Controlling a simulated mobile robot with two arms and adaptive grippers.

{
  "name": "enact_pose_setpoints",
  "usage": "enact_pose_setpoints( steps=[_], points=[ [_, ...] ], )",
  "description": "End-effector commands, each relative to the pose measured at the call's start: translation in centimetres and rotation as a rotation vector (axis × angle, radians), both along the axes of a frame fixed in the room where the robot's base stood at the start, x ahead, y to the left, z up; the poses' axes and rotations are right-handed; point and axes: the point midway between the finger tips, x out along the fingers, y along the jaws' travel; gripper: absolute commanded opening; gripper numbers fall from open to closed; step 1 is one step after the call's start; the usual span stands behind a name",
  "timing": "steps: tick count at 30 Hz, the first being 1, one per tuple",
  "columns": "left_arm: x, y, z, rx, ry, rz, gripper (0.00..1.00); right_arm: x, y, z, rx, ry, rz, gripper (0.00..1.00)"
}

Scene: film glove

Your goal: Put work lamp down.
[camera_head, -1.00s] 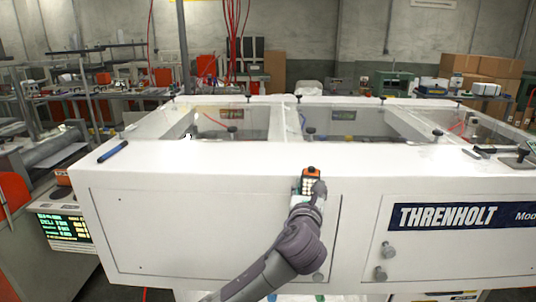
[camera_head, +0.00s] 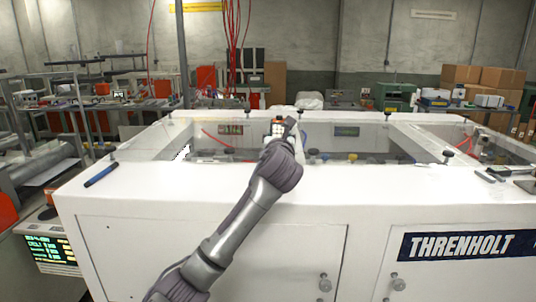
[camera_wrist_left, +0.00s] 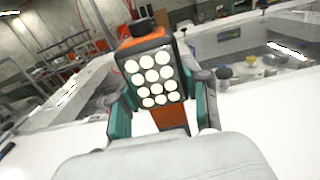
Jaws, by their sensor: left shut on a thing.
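The work lamp (camera_wrist_left: 152,75) is orange and black with rows of round white lights on its face. In the left wrist view it stands between the two fingers of my left gripper (camera_wrist_left: 160,110), which is shut on it. In the head view the lamp (camera_head: 277,127) shows small at the end of my left arm. My left gripper (camera_head: 285,133) is over the far part of the white machine top, near its glazed openings. The fingers hide part of the lamp, and whether its lower end touches anything cannot be told. My right gripper is not in view.
The white machine (camera_head: 180,180) has sunken glazed bays with several dark knobs on its rims. A blue pen-like object (camera_head: 101,174) lies on its left top. Small tools (camera_head: 490,175) lie at the right. The front strip of the top is largely clear.

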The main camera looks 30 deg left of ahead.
Motion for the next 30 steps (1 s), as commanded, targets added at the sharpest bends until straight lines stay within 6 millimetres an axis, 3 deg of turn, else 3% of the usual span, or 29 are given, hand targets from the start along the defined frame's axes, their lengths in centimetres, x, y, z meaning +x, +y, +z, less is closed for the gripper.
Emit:
enact_pose_setpoints(
  steps=[3, 7, 16, 29, 30],
  points=[
    [-0.2, 2.1, -1.2, -0.001, 0.001, 0.0, 0.0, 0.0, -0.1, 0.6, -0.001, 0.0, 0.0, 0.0],
    [-0.3, 3.2, -1.8, 0.0, -0.002, -0.001, 0.0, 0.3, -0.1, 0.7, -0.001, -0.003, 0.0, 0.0],
    [-0.4, 3.3, -5.5, -0.003, 0.001, -0.002, 0.0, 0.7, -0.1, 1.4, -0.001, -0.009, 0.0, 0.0],
    [-0.4, 3.3, -6.2, 0.001, -0.002, -0.002, 0.0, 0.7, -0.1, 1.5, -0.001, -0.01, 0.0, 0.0],
    [-0.4, 3.3, -6.3, 0.0, -0.001, -0.002, 0.53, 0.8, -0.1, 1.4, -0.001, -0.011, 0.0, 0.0]
  ],
)
